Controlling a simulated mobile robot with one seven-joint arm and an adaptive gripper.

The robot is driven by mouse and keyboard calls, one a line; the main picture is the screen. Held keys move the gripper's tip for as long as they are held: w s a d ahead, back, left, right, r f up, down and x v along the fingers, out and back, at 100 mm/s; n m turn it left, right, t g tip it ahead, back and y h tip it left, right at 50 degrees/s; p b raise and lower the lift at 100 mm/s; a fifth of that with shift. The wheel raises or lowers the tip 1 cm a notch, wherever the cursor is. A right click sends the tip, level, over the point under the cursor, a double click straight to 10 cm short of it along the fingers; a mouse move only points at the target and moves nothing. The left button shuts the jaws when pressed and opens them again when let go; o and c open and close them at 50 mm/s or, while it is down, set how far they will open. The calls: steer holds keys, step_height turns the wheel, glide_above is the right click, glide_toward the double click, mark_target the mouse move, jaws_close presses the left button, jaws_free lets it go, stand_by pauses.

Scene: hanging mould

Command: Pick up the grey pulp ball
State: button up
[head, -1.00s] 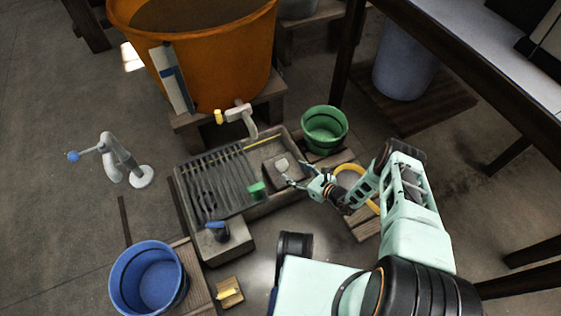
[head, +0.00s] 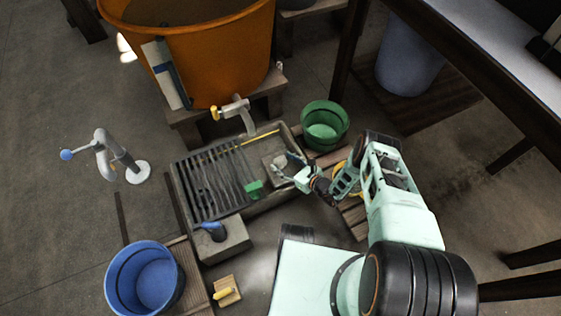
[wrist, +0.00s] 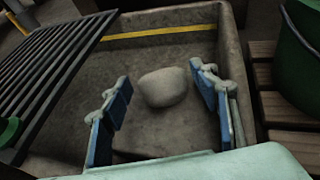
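The grey pulp ball (wrist: 163,87) is a pale, lumpy, rounded piece on the floor of the stone trough (wrist: 190,142), in the bay beside the slatted rack. My gripper (wrist: 160,78) is open, with its blue-padded fingers on the left and right of the ball in the wrist view. A gap shows between the ball and each finger. Whether the fingertips are level with the ball is hard to tell. In the head view my gripper (head: 284,172) is over the right bay of the trough and largely hides the ball.
The slatted rack (head: 212,185) and a small green block (head: 253,188) are left of my gripper. A tap (head: 238,109) overhangs the trough's back edge below the orange tub (head: 205,55). A green bucket (head: 324,126) stands close at right; a blue bucket (head: 146,276) is front left.

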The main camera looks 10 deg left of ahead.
steer(key=c, duration=1.1)
steer(key=shift+r, duration=0.1)
